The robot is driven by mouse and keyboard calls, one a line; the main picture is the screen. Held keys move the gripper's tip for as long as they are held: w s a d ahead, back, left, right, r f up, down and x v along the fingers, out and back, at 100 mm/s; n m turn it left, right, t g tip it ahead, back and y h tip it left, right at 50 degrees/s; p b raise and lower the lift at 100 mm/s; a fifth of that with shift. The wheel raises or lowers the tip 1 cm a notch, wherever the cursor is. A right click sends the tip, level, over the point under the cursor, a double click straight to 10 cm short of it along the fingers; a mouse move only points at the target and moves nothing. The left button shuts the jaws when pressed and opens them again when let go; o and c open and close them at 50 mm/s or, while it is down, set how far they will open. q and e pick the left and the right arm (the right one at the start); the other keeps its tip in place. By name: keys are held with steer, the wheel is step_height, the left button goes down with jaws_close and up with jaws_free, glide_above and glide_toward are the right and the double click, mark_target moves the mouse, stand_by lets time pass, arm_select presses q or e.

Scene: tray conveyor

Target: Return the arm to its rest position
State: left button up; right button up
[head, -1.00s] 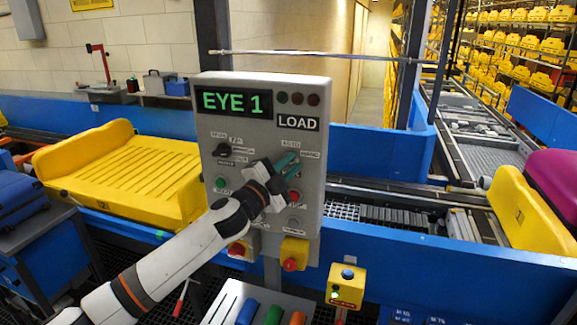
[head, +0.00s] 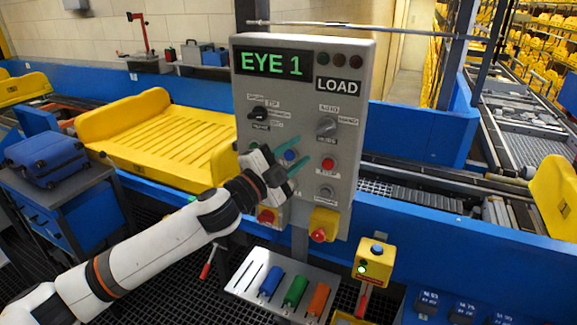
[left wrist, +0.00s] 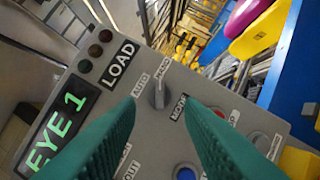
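My left arm reaches in from the lower left in the head view. Its left gripper (head: 298,154) has two teal fingers, spread apart with nothing between them. It hovers in front of the lower middle of the grey control panel (head: 355,75), below and left of the upper-right selector knob (head: 327,127). In the left wrist view, the left gripper (left wrist: 160,108) is also open, and the knob (left wrist: 158,95) shows beyond the gap between the fingers, apart from them. The blue button (head: 289,155) is seen between the fingers. My right gripper is not in view.
The panel's screen (head: 275,64) reads EYE 1. Below stand a yellow-and-red stop button (head: 323,226), a yellow button box (head: 375,260) and a plate (head: 240,283) with coloured handles. A yellow tray (head: 165,140) lies on the conveyor. A blue suitcase (head: 47,158) sits at left.

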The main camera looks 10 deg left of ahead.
arm_select(q)
steer(key=shift+v, duration=0.9)
